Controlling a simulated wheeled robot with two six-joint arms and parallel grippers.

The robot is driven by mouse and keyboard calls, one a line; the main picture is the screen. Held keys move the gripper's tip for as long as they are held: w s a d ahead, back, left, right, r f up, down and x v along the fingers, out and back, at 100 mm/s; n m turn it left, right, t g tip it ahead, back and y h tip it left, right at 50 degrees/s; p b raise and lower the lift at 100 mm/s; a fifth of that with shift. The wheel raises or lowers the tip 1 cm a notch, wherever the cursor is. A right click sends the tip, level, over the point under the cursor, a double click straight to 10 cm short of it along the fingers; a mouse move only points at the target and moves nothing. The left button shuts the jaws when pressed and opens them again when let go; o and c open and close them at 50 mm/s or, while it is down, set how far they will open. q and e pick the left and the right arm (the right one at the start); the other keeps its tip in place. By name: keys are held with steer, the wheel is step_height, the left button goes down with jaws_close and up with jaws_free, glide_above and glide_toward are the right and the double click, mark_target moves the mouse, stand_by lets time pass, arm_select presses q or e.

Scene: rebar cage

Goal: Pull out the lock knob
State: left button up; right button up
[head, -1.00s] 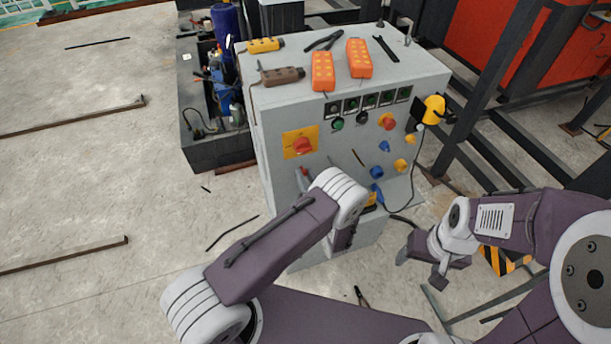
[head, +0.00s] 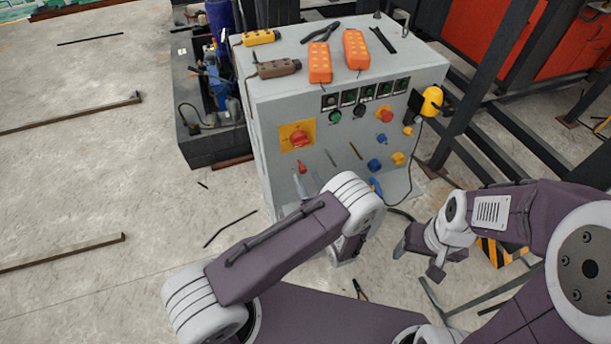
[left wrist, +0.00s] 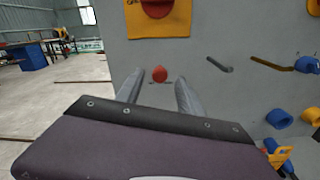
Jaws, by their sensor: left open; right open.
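A grey control cabinet (head: 262,150) stands ahead of me. A small round red knob (left wrist: 160,74) on its face, below the red rotary switch (head: 300,138) on a yellow plate, is likely the lock knob; it also shows in the head view (head: 302,166). My left gripper (left wrist: 158,92) is open, and in the left wrist view its two grey fingers point at the panel, one on each side of the red knob. I cannot tell whether they touch it. In the head view my left arm hides part of this gripper. My right gripper (head: 420,256) is open and empty, low right of the cabinet.
Orange pendants (head: 320,62), a yellow pendant (head: 261,37) and pliers (head: 320,32) lie on the cabinet top. Dark steel frames (head: 490,80) stand at right. The left floor is mostly open.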

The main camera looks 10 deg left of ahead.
arm_select(q)
steer(key=b+v, duration=0.1)
steer(key=v, duration=0.6)
